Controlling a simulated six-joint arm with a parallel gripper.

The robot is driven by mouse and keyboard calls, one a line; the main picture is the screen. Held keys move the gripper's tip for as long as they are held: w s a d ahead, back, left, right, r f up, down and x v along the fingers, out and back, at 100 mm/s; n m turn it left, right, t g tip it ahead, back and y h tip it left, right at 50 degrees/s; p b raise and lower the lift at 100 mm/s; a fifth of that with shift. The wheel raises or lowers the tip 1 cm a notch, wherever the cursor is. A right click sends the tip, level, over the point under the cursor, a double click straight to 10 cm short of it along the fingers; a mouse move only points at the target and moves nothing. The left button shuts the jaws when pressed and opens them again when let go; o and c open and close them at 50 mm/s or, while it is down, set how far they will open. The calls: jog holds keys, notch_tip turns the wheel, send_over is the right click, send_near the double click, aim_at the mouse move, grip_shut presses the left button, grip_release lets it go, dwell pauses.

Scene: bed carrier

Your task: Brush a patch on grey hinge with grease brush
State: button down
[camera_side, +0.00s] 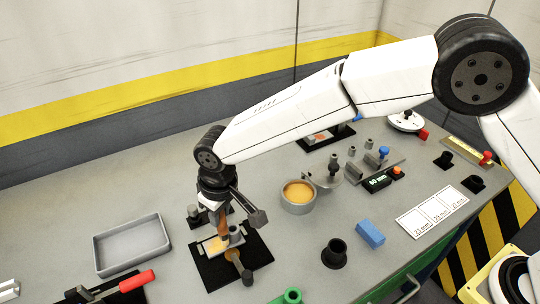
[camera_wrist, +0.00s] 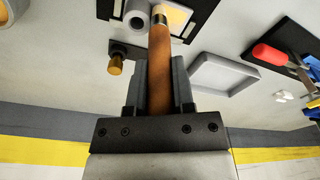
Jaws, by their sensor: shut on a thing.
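My gripper (camera_side: 220,208) is shut on the wooden handle of the grease brush (camera_side: 223,224), which points down over the grey hinge. In the wrist view the orange-brown brush handle (camera_wrist: 160,75) stands between the fingers of my gripper (camera_wrist: 160,88), with a metal band near its far end. The grey hinge (camera_side: 236,234) has a round barrel and a plate on a black base. A yellowish patch (camera_wrist: 178,18) on the hinge plate lies beside the brush end. The bristles are mostly out of sight, so I cannot tell whether they touch the patch.
A round grey pot with yellow-ochre grease (camera_side: 298,195) stands to the right. An empty grey tray (camera_side: 133,245) lies to the left, near a red-handled tool (camera_side: 136,281). A black cup (camera_side: 335,252) and a blue block (camera_side: 370,233) stand right of the hinge base.

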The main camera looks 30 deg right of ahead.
jog(key=shift+r, duration=0.25)
jog(key=shift+a, duration=0.15)
jog(key=shift+w+a, duration=0.3)
jog(key=shift+a, duration=0.35)
jog(key=shift+w+a, duration=0.3)
jog(key=shift+a, duration=0.35)
jog(key=shift+w+a, duration=0.3)
jog(key=shift+a, duration=0.35)
jog(key=shift+f, duration=0.6)
dwell(1.4)
jog(key=shift+d, duration=0.2)
jog(key=shift+d, duration=0.85)
jog(key=shift+d, duration=0.15)
jog(key=shift+d, duration=0.8)
